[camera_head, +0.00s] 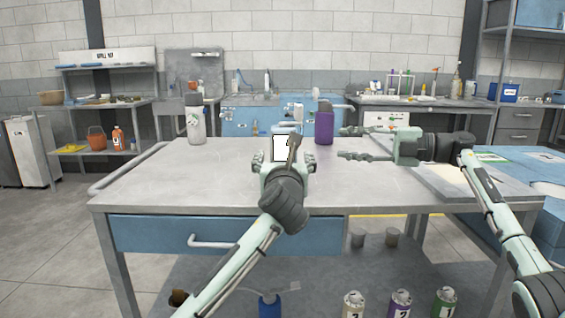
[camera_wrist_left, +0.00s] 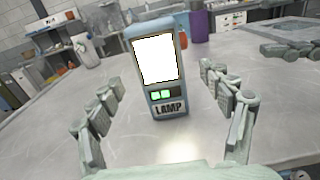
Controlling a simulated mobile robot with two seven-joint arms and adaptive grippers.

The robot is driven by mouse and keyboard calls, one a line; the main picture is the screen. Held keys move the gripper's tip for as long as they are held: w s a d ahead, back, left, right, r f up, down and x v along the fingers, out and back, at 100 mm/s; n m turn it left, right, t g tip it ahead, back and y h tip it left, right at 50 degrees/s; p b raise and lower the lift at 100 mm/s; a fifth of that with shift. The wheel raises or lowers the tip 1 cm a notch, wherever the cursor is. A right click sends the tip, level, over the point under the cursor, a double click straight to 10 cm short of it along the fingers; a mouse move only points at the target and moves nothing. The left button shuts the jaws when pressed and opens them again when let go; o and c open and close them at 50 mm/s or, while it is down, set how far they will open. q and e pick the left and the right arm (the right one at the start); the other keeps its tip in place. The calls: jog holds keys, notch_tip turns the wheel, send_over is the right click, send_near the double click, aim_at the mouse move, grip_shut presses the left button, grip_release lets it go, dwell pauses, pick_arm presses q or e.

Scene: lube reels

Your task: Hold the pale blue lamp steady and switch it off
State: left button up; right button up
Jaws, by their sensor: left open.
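The pale blue lamp (camera_wrist_left: 171,88) stands upright on the grey table (camera_wrist_left: 245,80), with a bright white panel, two small green squares below it and the label LAMP. A glow lies on the table in front of it. In the head view the lamp (camera_head: 281,148) is partly hidden by my left gripper (camera_head: 286,160). My left gripper is open, its fingers on either side of the lamp's front with gaps visible in the left wrist view. My right gripper (camera_head: 350,143) is open and empty, to the right of the lamp and apart from it, its fingers pointing left.
A white bottle (camera_head: 196,125) stands at the table's back left. A purple bottle (camera_head: 324,124) stands behind and right of the lamp. A flat pale panel (camera_head: 455,180) lies at the right end. The table's left part is clear. Numbered cans (camera_head: 400,303) stand below.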

aim_at(284, 153)
pick_arm(q)
jog(key=shift+w, duration=2.55)
jog(key=c, duration=1.6)
pick_arm(e)
grip_shut()
